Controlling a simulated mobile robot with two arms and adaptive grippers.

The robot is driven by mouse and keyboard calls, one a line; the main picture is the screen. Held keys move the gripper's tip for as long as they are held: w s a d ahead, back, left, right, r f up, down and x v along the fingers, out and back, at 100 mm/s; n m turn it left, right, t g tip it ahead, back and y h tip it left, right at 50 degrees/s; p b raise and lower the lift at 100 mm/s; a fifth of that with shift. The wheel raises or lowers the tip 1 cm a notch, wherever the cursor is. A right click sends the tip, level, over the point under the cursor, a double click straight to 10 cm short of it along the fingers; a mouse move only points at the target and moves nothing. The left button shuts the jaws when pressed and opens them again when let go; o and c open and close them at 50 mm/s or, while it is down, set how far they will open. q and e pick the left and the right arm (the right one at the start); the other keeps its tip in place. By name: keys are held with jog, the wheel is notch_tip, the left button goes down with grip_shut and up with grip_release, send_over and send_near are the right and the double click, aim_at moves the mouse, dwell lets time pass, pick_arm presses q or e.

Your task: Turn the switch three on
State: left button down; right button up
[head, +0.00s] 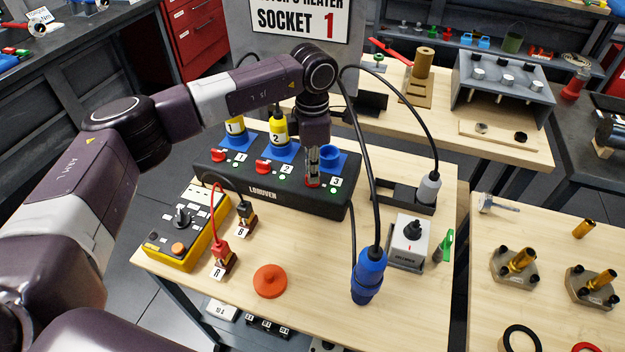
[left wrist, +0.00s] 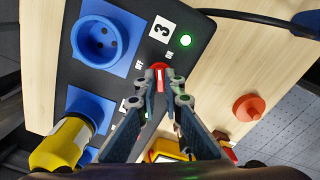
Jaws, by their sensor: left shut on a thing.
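The black power strip (head: 262,190) lies on the wooden table with three blue sockets and red switches labelled 1, 2 and 3. Switch three (left wrist: 160,77) is the red knob beside label 3 (left wrist: 162,28) and below the empty blue socket three (left wrist: 101,41). In the head view, socket three (head: 330,158) is partly behind my gripper. My left gripper (left wrist: 161,84) is shut on switch three, its fingertips on both sides of the knob; it also shows from above in the head view (head: 313,181). A green light (left wrist: 186,40) by label 3 glows. My right gripper is not in view.
Yellow plugs (head: 279,130) stand in sockets 1 and 2. A blue connector (head: 369,275) on a black cable, a grey box (head: 410,243), a red-orange cap (head: 270,281) and a yellow control box (head: 185,232) surround the strip.

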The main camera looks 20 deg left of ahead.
pick_arm(q)
jog(key=m+b, duration=0.2)
jog(key=shift+f+m, duration=0.1)
jog(key=shift+m, duration=0.2)
jog(key=shift+m+b, duration=0.75)
jog(key=shift+m, duration=0.55)
jog(key=shift+r, duration=0.2)
jog(key=c, duration=2.1)
grip_release()
notch_tip(320, 180, up, 12)
